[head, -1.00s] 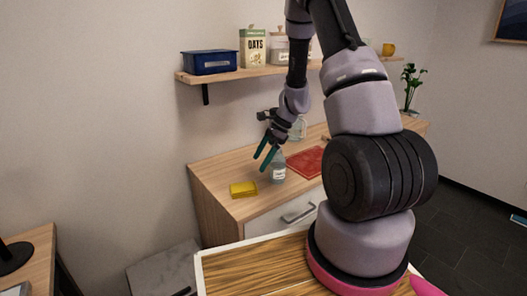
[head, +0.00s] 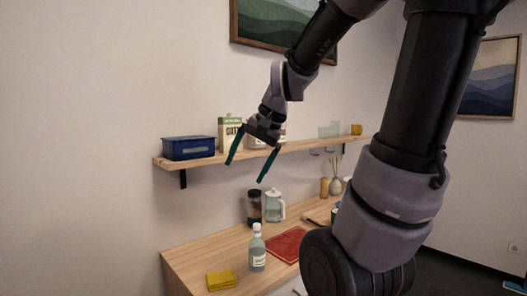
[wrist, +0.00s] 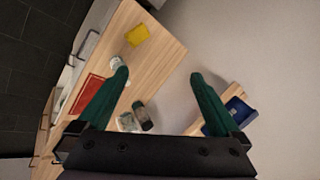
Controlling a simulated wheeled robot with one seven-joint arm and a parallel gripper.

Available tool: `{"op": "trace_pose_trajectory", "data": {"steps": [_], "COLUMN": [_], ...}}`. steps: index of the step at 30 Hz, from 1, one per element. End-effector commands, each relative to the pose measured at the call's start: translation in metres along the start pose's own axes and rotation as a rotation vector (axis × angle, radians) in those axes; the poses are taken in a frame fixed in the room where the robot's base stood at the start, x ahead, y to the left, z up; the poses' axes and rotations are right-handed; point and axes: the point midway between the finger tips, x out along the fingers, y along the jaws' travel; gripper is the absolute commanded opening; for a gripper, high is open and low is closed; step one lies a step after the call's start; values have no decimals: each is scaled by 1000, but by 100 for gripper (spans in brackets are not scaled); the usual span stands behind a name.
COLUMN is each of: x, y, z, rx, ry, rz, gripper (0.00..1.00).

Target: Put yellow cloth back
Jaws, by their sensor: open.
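The yellow cloth (head: 221,280) lies folded flat on the wooden counter (head: 185,258), near its left front corner. It also shows in the wrist view (wrist: 137,35), near the end of the counter. My gripper (head: 248,172) is open and empty, raised well above the counter in front of the wall shelf. In the wrist view my gripper's green fingers (wrist: 159,76) are spread wide with nothing between them. The cloth lies beyond the left fingertip there, well apart from it.
A clear bottle (head: 257,250) stands just right of the cloth, with a red mat (head: 288,244) beside it. A dark jar (head: 254,207) and glass pitcher (head: 274,206) stand behind. The shelf (head: 200,159) holds a blue box (head: 188,148) and an oats carton (head: 230,130).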

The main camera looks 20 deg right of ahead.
Motion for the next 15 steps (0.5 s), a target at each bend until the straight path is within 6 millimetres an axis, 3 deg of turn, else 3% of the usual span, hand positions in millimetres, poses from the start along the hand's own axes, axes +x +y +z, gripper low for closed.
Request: {"op": "trace_pose_trajectory", "data": {"steps": [1,6,15], "x": [-18,-55,-74], "y": [2,16,26], "z": [10,34,46], "rx": [-69,-245,-347], "ry": [47,164,238], "rz": [-10,-6,6], "gripper": [100,100,100]}}
